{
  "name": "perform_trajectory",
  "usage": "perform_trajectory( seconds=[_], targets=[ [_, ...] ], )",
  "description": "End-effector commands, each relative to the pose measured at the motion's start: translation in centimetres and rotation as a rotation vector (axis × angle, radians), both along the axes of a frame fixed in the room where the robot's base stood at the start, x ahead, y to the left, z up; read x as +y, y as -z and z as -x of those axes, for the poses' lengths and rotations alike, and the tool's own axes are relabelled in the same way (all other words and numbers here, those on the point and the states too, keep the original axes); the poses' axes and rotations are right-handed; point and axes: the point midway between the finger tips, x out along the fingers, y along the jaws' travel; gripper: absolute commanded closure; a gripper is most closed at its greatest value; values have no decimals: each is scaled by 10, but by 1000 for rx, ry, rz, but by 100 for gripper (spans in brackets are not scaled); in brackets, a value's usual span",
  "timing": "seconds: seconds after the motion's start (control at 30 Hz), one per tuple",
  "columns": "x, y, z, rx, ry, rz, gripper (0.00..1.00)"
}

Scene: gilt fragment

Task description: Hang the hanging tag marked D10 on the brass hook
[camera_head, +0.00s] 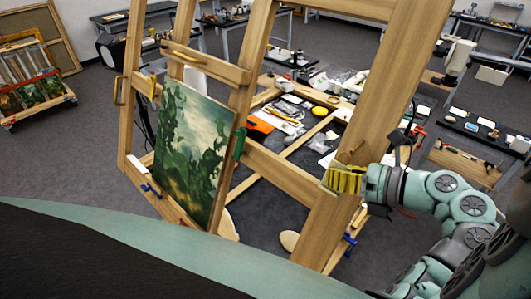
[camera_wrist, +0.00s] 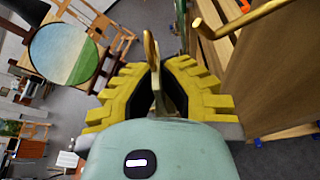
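My gripper (camera_head: 345,181) has yellow stepped fingers and is in front of the easel's right wooden post in the head view. In the wrist view my gripper (camera_wrist: 157,85) is closed around a thin tan piece (camera_wrist: 156,72), seen nearly edge-on, with a narrow upright end above the fingertips. It looks like the hanging tag; no marking D10 is readable. A brass hook (camera_wrist: 246,17) juts from the wooden post at the upper right of the wrist view, apart from the held piece. In the head view the fingers hide most of the held piece.
The wooden easel (camera_head: 383,105) holds a green landscape painting (camera_head: 188,150). Other brass fittings (camera_head: 119,91) are on its left side. A cluttered worktable (camera_head: 300,115) stands behind it. A round green-and-blue panel (camera_wrist: 64,53) shows at the wrist view's upper left.

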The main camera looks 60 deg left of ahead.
Motion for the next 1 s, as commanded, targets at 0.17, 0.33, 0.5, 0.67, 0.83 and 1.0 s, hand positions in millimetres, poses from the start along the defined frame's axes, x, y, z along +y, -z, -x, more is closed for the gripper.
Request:
perform_trajectory(
  seconds=[0.17,0.33,0.5,0.67,0.83,1.0],
  targets=[
    [1,0,-5,0,1,-1,100],
    [2,0,-8,2,0,-1,100],
    [3,1,-12,3,1,0,100],
    [4,1,-16,3,1,0,100],
    [5,1,-20,1,0,-1,100],
    [5,1,-24,-1,0,-1,100]
  ],
)
